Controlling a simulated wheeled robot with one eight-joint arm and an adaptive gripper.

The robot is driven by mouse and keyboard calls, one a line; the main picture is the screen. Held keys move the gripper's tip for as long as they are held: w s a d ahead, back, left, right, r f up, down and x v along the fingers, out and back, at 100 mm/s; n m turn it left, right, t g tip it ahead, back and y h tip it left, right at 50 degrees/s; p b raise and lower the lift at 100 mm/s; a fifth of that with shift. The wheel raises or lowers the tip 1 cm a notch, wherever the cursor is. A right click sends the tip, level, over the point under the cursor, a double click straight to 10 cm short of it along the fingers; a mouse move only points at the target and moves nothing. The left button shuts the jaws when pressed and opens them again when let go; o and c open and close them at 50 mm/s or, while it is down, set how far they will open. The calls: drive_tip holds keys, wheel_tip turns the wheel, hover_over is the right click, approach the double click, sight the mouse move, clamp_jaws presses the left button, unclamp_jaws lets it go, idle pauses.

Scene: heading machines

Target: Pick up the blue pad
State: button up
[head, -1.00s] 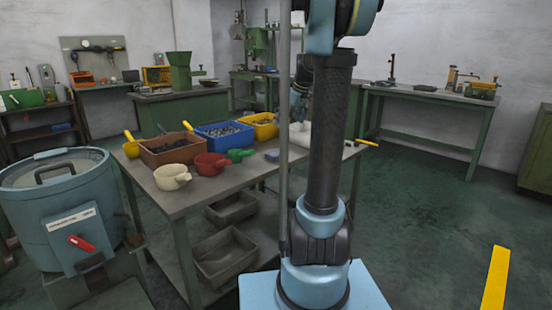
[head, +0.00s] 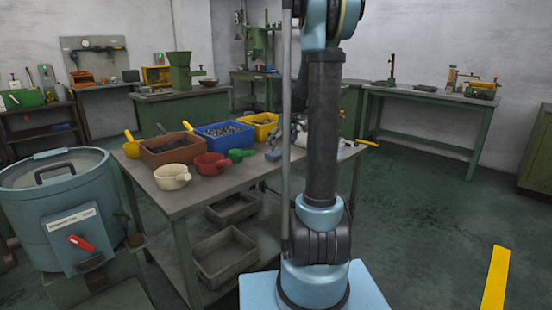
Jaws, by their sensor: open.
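The blue pad (head: 273,156) is a small, flat, grey-blue piece lying on the right part of the work table (head: 215,190), close to its front edge. My gripper (head: 278,139) is small and dark in the head view, just above and behind the pad in the picture. My arm and a thin upright post hide part of it. It is open with nothing visible in it, and the pad still lies on the table. I cannot tell whether the fingers touch it.
A brown bin (head: 168,149), a blue bin (head: 224,134) and a yellow bin (head: 262,124) stand behind the pad. A blue-grey drum machine (head: 62,215) stands at the left.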

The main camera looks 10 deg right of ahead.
sight(277, 152)
drive_tip(key=shift+x, duration=2.7)
drive_tip(key=shift+w, duration=0.15)
drive_tip(key=shift+r, duration=0.1)
drive_tip(key=c, duration=1.1)
drive_tip(key=shift+o, duration=0.2)
drive_tip(key=shift+r, duration=0.1)
wheel_tip(277, 152, up, 10)
